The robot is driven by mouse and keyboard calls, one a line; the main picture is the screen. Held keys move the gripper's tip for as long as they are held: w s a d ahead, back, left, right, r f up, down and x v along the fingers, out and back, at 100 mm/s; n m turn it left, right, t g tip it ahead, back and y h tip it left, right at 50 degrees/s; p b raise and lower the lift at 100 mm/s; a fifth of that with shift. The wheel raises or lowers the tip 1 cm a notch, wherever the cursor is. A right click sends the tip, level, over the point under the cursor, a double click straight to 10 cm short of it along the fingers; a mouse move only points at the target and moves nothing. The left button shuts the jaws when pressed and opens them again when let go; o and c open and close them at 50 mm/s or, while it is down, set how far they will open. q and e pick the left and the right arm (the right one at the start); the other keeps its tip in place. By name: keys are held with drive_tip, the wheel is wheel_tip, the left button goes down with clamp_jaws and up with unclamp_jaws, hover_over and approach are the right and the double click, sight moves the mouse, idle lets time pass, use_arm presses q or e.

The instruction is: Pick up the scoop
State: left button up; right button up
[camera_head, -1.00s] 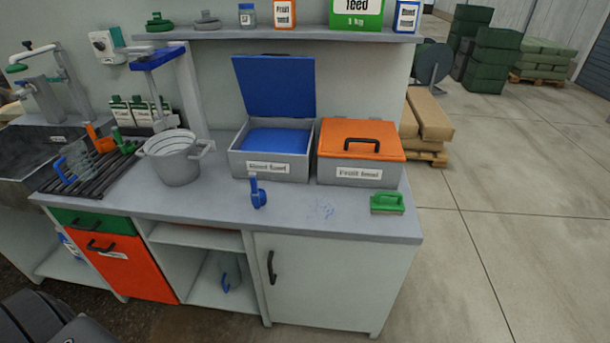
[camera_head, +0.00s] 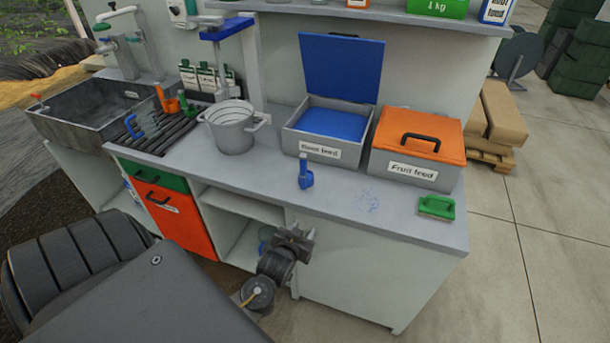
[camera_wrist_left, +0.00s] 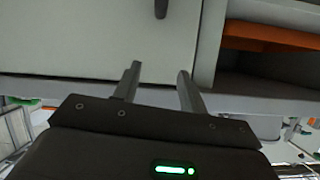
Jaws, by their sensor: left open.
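A blue scoop (camera_head: 305,173) stands on the counter in front of the open Root feed bin, its handle pointing up. More scoop-like tools, a blue one (camera_head: 134,126), an orange one (camera_head: 167,99) and a green one (camera_head: 188,106), are on the black rack at the left. My left gripper (camera_head: 297,240) is in front of the counter, below its front edge and lower than the blue scoop, touching nothing that I can see. In the left wrist view its two fingers (camera_wrist_left: 158,72) are apart and empty, facing the cabinet front. My right gripper is not in view.
The grey counter (camera_head: 270,190) has free room around the blue scoop. A bin with an orange lid (camera_head: 418,134) and a green brush (camera_head: 437,207) stand to the right. A grey bucket (camera_head: 234,137) and a sink (camera_head: 85,112) are at the left. A shelf (camera_head: 400,16) hangs above.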

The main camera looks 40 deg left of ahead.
sight(302, 164)
use_arm(q)
drive_tip(key=w+a+r+n+t+y, duration=0.1)
drive_tip(key=a+r+t+y, duration=0.1)
drive_tip(key=r, duration=0.6)
drive_tip(key=w+a+r+n+t+y, duration=0.1)
drive_tip(key=a+r+n+t, duration=0.1)
drive_tip(key=r, duration=0.7)
drive_tip(key=x, duration=0.4)
drive_tip(key=p+x, duration=0.1)
drive_tip(key=x, duration=0.1)
drive_tip(key=shift+s+a+f, duration=0.1)
drive_tip(key=shift+a+f, duration=0.1)
drive_tip(key=shift+f, duration=0.1)
drive_tip(key=shift+w+a+r, duration=0.1)
drive_tip(key=shift+w, duration=0.15)
drive_tip(key=x, duration=0.1)
drive_tip(key=p+x, duration=0.1)
drive_tip(key=x, duration=0.2)
drive_tip(key=shift+w+a+f, duration=0.2)
drive_tip(key=shift+w+f, duration=0.05)
clamp_jaws()
